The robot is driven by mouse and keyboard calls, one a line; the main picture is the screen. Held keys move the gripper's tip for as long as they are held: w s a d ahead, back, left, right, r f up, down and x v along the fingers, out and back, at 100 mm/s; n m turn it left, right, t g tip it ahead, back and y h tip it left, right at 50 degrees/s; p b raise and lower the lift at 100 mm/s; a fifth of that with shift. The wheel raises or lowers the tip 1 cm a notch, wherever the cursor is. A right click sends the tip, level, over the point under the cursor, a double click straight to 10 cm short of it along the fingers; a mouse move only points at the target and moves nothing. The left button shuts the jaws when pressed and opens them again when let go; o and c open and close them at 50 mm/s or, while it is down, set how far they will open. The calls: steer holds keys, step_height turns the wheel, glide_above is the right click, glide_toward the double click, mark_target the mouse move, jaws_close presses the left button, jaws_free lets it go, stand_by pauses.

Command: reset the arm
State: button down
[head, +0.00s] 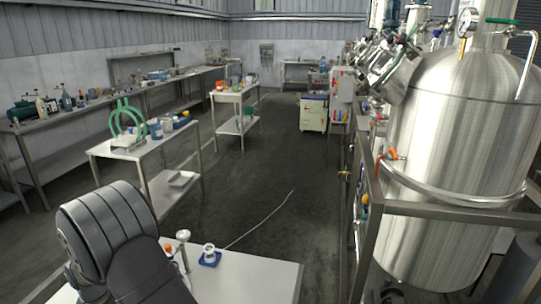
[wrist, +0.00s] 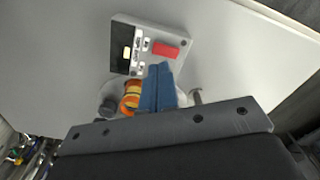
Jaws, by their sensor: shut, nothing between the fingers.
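My gripper (wrist: 159,72) shows in the wrist view as two blue fingers pressed together, with nothing between them. The fingers point toward a white surface (wrist: 60,65). In the picture, a grey box (wrist: 150,31) with a dark display, small white buttons and a red patch lies just beyond the fingertips. Whether the fingers touch it cannot be told. In the head view, my dark arm (head: 110,240) fills the lower left, and the gripper itself is not visible there.
A white bench (head: 245,280) at the front carries a blue-based item (head: 209,256). In the wrist view, an orange-banded object (wrist: 130,97) and a dark round one (wrist: 107,108) sit left of the fingers. A large steel tank (head: 455,170) and railing stand right. Open floor (head: 290,180) lies between.

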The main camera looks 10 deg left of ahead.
step_height(320, 180, down, 5)
steer(key=shift+r, duration=0.1)
steer(key=w+d+r+m+g+y, duration=0.1)
steer(key=w+r+m, duration=0.1)
steer(key=r, duration=0.8)
steer(key=w+d+r+m+g, duration=0.1)
steer(key=w+d+r+m, duration=0.1)
steer(key=r, duration=0.8)
steer(key=shift+w+m+y, duration=0.15)
steer(key=shift+m+y, duration=0.25)
steer(key=shift+m, duration=0.1)
steer(key=shift+f, duration=0.1)
steer(key=s+a+f+m+t+h, duration=0.1)
steer(key=s+a+f+t, duration=0.1)
steer(key=s+a+f, duration=0.2)
steer(key=shift+s+a+f+h, duration=0.15)
steer(key=shift+a+f+h, duration=0.2)
steer(key=shift+f, duration=0.5)
steer(key=shift+f, duration=0.15)
step_height(320, 180, down, 14)
steer(key=shift+a+r, duration=0.1)
steer(key=shift+r, duration=0.05)
